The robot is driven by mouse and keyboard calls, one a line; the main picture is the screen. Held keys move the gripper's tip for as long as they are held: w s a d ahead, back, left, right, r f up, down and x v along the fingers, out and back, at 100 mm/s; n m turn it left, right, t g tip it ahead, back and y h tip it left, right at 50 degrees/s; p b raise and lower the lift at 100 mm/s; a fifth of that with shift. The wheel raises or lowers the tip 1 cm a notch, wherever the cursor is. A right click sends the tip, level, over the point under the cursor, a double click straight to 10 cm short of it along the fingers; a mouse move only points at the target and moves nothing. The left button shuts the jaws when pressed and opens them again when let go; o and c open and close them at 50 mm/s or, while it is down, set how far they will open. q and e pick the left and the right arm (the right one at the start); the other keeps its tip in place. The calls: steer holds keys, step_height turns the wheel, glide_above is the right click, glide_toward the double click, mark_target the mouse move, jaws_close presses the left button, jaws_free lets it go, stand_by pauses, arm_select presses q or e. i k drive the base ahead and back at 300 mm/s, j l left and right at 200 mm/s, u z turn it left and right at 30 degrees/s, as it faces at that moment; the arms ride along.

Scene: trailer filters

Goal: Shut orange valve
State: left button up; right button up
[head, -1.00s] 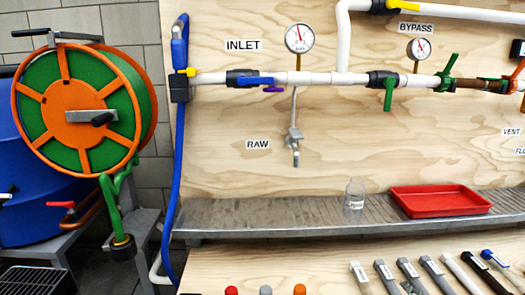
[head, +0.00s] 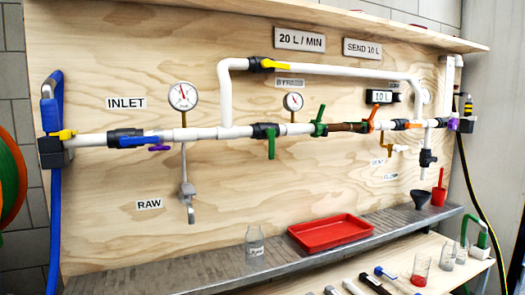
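On the main pipe along the plywood board, right of the brown pipe section (head: 347,127), an orange piece (head: 372,117) stands up at a slant across the pipe. Just right of it is a dark valve body (head: 399,124) with a small orange part (head: 413,125) lying along the pipe. I cannot tell at this size which orange part is the valve's lever. Neither of my grippers is in view.
A green lever (head: 320,120) and a hanging green lever (head: 271,148) are to the left. A yellow-handled bypass valve (head: 268,64) is above. Below, a metal shelf (head: 180,272) holds a red tray (head: 330,232) and a glass jar (head: 254,243).

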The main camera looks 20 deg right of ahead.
mark_target(409, 126)
steer(key=i+l+z, duration=0.2)
steer(key=l+z, duration=0.3)
steer(key=i+l+z, duration=0.25)
steer(key=l+z, duration=0.2)
steer(key=i+l+z, duration=0.3)
steer(key=z, duration=0.2)
steer(key=l+u, duration=0.45)
steer(key=i+l+u, duration=0.1)
steer(key=l+u, duration=0.35)
